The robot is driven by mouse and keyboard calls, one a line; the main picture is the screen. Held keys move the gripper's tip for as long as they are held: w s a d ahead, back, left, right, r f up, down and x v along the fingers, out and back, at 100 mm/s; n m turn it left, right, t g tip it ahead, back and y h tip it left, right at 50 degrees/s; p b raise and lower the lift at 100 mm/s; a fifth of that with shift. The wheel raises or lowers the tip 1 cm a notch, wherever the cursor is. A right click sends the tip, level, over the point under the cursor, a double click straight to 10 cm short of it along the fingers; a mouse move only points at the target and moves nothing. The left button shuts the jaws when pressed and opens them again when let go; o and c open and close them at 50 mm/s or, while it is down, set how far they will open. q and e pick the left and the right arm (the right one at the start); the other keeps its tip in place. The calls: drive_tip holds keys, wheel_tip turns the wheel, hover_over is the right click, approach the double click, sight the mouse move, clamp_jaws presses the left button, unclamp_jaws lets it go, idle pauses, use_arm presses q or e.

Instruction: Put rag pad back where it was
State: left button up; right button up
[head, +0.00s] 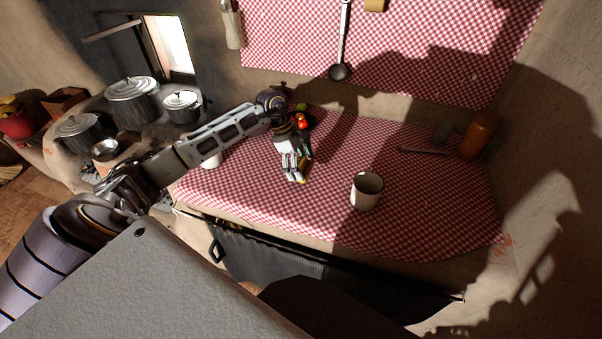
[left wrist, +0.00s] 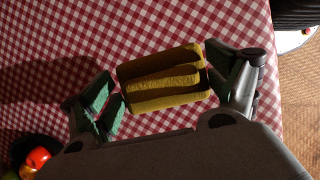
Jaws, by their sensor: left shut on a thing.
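The rag pad (left wrist: 163,78) is a folded yellow pad between the fingers of my left gripper (left wrist: 160,84) in the left wrist view. My left gripper (head: 295,172) is shut on it, above the red-and-white checked cloth (head: 330,215). In the head view only a small yellow edge of the pad (head: 303,177) shows beside the fingers. The rest of it is hidden there. I cannot tell whether the pad touches the cloth. My right gripper is in neither view.
A white mug (head: 366,191) stands on the cloth to the right of my left gripper. Red and green vegetables (head: 301,123) lie behind it. An orange-brown jar (head: 478,135) stands at the right. Lidded pots (head: 132,97) crowd the hearth at left. The cloth's front middle is clear.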

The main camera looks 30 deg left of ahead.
use_arm(q)
drive_tip(key=shift+f, duration=1.85)
drive_tip(key=shift+f, duration=0.1)
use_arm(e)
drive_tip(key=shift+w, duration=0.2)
use_arm(q)
drive_tip(key=o, duration=0.7)
drive_tip(key=shift+c, duration=0.2)
drive_tip(key=shift+o, duration=1)
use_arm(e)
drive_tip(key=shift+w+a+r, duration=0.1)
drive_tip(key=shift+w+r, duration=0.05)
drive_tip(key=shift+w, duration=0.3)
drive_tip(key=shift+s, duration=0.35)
